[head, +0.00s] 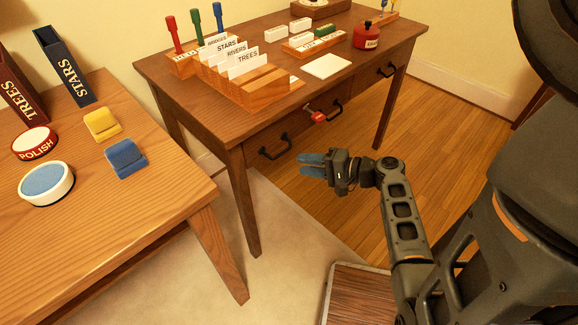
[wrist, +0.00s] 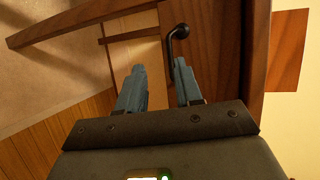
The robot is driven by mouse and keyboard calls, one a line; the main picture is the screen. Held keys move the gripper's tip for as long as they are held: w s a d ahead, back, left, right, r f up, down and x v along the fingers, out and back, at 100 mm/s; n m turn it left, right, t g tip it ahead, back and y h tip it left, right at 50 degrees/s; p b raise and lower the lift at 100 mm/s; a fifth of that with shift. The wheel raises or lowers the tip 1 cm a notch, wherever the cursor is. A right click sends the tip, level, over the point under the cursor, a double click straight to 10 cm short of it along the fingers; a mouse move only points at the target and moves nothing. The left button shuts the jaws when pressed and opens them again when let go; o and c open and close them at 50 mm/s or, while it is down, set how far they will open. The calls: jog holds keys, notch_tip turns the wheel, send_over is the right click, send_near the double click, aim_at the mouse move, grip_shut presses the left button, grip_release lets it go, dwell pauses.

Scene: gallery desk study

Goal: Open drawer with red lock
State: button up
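The brown desk (head: 215,118) has a row of drawers with black handles. A small red lock (head: 317,116) sits at the middle drawer, by the left end of its handle (head: 335,108). The left drawer has its own handle (head: 275,148), and the right drawer another (head: 386,70). All the drawers look closed. My gripper (head: 303,164) is in front of the desk, below and right of the left handle, with its blue fingers pointing left. In the wrist view my gripper (wrist: 160,78) is open and empty. A black handle (wrist: 178,36) shows just beyond its right finger; I cannot tell whether they touch.
On the desk are a card rack (head: 262,92), colored stamps (head: 196,28) and a red round container (head: 367,36). A second wooden table (head: 80,235) stands at the left. A wooden-topped piece (head: 358,295) is low at the front. Open floor (head: 350,185) lies around my gripper.

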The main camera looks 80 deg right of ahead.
jog(key=w+d, duration=0.2)
jog(key=w, duration=0.5)
jog(key=shift+d+f+t+b, duration=0.3)
jog(key=shift+d+f+t, duration=0.05)
jog(key=shift+d+t, duration=0.05)
grip_shut()
jog(key=shift+s, duration=0.1)
dwell(1.1)
